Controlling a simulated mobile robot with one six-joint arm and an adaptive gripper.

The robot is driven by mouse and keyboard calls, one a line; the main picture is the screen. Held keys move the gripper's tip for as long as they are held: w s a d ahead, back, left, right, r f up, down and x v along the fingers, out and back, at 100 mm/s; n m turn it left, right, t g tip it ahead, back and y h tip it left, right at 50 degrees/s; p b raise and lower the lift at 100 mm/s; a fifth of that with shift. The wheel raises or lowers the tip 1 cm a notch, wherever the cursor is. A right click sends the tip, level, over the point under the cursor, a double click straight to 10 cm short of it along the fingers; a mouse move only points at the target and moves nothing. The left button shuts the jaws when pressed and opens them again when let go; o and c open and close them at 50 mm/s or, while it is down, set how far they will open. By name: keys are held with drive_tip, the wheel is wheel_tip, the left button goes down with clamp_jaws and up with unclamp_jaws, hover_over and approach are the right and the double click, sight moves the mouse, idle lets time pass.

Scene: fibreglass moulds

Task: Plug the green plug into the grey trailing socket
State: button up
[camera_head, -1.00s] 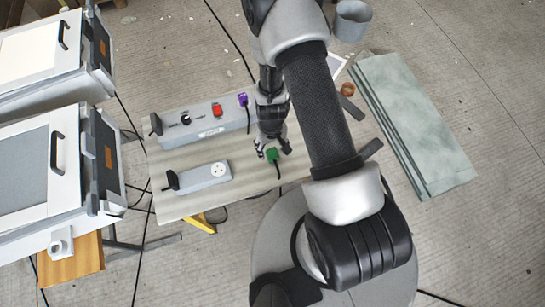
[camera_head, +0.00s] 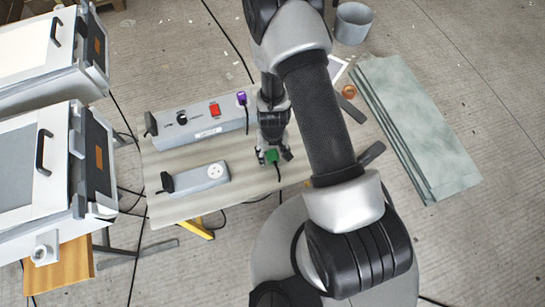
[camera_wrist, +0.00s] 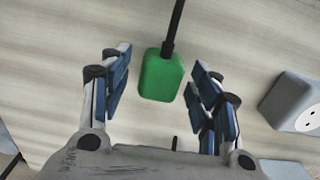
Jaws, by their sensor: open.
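The green plug (camera_head: 272,156) lies on the table at the right of the grey trailing socket, its black cable running toward the table's front edge. In the wrist view the plug (camera_wrist: 162,76) sits between my open fingers, with a gap on each side. My gripper (camera_head: 274,157) is open over the plug and holds nothing. The grey trailing socket (camera_head: 203,182) lies left of my gripper, its round white outlet facing up near its right end. It also shows at the right edge of the wrist view (camera_wrist: 290,98). The plug's pins cannot be made out.
A longer grey box (camera_head: 192,127) with a dial, a red switch and a purple plug (camera_head: 241,98) stands behind the socket. The pale table (camera_head: 190,209) is clear between socket and green plug. A brown roll (camera_head: 348,91) lies at the back right. Greenish sheets (camera_head: 420,130) lie farther right.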

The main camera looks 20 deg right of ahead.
drive_tip(key=c, duration=1.1)
drive_tip(key=shift+r, duration=0.15)
wheel_tip(320, 180, up, 20)
drive_tip(key=p, duration=1.9)
drive_tip(key=shift+p, duration=0.4)
wheel_tip(320, 180, up, 8)
drive_tip(key=f+b, duration=0.1)
drive_tip(key=b, duration=1.6)
hover_over(272, 152)
drive_tip(key=w, duration=0.4)
drive_tip(key=shift+r, duration=0.25)
